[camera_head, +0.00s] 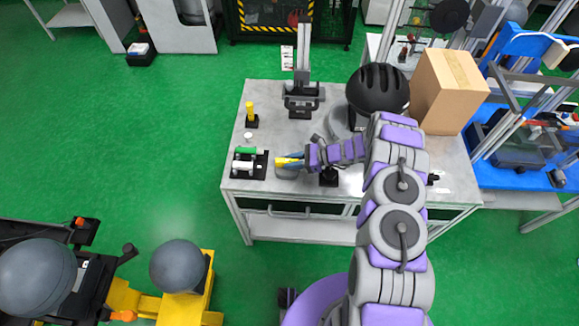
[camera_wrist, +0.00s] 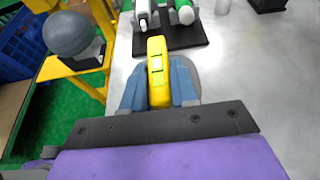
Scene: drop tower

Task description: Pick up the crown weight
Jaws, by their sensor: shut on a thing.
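My gripper (camera_head: 293,161) reaches left over the metal table and is shut on a yellow piece (camera_head: 284,161). In the wrist view the blue fingers of my gripper (camera_wrist: 158,84) press on both sides of this yellow piece (camera_wrist: 157,68), which has dark slots on its top. I cannot tell for certain whether it is the crown weight. A grey round disc (camera_wrist: 212,80) shows beneath and beside the fingers. Whether the yellow piece touches it cannot be told. The underside of the piece is hidden.
A black holder (camera_head: 236,168) with a green and a white cylinder lies left of my gripper. Behind are a yellow cylinder (camera_head: 249,110) on a black base, a small white cup (camera_head: 248,137) and a grey stand (camera_head: 301,100). A black helmet (camera_head: 377,88) and cardboard box (camera_head: 449,90) stand right.

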